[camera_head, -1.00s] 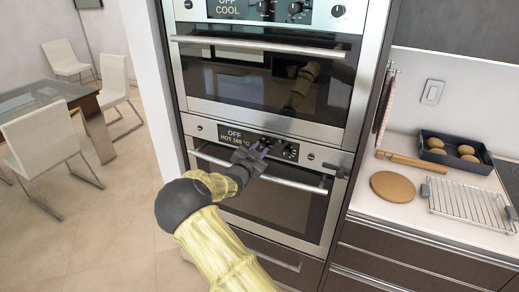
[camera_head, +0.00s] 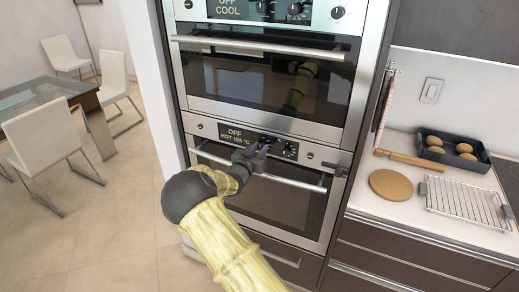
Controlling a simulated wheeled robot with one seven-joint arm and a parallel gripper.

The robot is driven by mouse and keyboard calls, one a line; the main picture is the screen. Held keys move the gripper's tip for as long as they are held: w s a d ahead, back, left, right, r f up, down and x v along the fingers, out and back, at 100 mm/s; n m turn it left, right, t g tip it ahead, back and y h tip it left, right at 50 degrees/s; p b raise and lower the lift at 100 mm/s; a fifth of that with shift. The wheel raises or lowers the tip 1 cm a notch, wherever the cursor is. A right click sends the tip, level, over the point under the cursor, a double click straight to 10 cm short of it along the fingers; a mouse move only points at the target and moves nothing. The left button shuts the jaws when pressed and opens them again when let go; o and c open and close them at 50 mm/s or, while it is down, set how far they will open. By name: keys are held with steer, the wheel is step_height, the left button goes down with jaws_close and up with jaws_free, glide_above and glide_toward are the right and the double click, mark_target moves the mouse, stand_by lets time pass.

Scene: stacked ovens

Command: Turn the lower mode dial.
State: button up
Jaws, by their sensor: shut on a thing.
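The lower oven (camera_head: 270,205) has a control panel whose display (camera_head: 238,136) reads "OFF" and "HOT 155 °C". My gripper (camera_head: 262,149) is at this panel, just right of the display, shut on a dial that it mostly hides; I take it to be the lower mode dial. Another dark dial (camera_head: 290,151) shows uncovered to the right of my gripper. The held dial's pointer is hidden, so its setting cannot be read.
The upper oven (camera_head: 262,75) above has its own dials and a display (camera_head: 228,8) reading "OFF" and "COOL". The lower oven's handle bar (camera_head: 300,184) runs just below my gripper. A counter at right holds a tray (camera_head: 430,153), a round board (camera_head: 389,184) and a wire rack (camera_head: 460,200).

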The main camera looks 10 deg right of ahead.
steer(key=o, duration=1)
steer(key=shift+s+a, duration=0.1)
steer(key=shift+s+a, duration=0.15)
steer(key=b+v, duration=0.3)
steer(key=v, duration=1.3)
steer(key=shift+s+a, duration=0.15)
steer(key=shift+s, duration=0.25)
